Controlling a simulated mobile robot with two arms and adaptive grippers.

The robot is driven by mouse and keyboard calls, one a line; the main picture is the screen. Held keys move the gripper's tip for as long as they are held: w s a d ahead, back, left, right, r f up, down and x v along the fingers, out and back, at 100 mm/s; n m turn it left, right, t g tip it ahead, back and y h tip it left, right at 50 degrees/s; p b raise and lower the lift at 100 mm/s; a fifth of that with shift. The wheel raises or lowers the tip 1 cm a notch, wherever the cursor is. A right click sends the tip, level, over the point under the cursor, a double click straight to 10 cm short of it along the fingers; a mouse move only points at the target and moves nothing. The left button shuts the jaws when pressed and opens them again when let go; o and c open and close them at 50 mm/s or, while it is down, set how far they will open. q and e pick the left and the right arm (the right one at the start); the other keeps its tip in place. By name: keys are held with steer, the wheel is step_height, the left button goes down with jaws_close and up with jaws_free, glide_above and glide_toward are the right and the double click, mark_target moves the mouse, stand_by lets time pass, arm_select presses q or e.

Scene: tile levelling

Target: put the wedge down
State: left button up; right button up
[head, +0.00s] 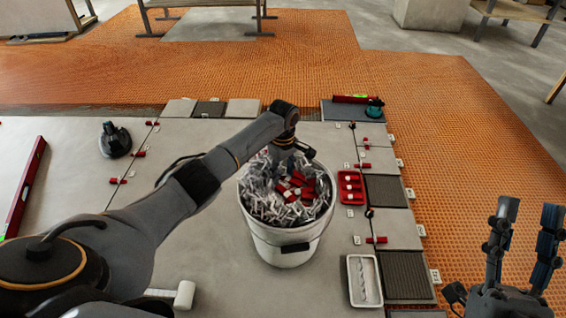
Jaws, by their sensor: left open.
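My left gripper (290,165) points down over the white bucket (284,250). It is open; its fingertips are partly hidden by my own wrist. The bucket is filled with grey-white clips and several red wedges (302,187) lie on top, close by the gripper. I cannot tell whether any wedge touches the fingers. Further red wedges (376,240) sit at the tile joints to the right. A small red tray (342,195) with red and white pieces stands right of the bucket. My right gripper (525,225) is raised at the lower right, fingers apart and empty.
A white tray (352,293) lies right of the bucket. A black suction cup (115,140) stands on the left tiles, and a red level (25,190) lies at far left. A teal-based tool (375,108) is at the back. Orange matting (440,130) is clear at right.

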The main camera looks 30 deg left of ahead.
mark_target(283, 189)
arm_select(q)
steer(key=shift+r+p, duration=0.95)
steer(key=shift+p, duration=0.1)
steer(key=shift+r+p, duration=0.6)
steer(key=shift+p, duration=0.2)
arm_select(e)
steer(key=w+f+g+h, duration=0.2)
steer(key=f+g, duration=0.3)
steer(key=f, duration=0.3)
steer(key=w+d+f+g+h, duration=0.1)
steer(key=w+f+g, duration=0.1)
steer(key=f+g, duration=0.3)
step_height(283, 189, down, 3)
steer(key=shift+w+r+h, duration=0.15)
steer(key=shift+w+h, duration=0.15)
steer(key=shift+h, duration=0.1)
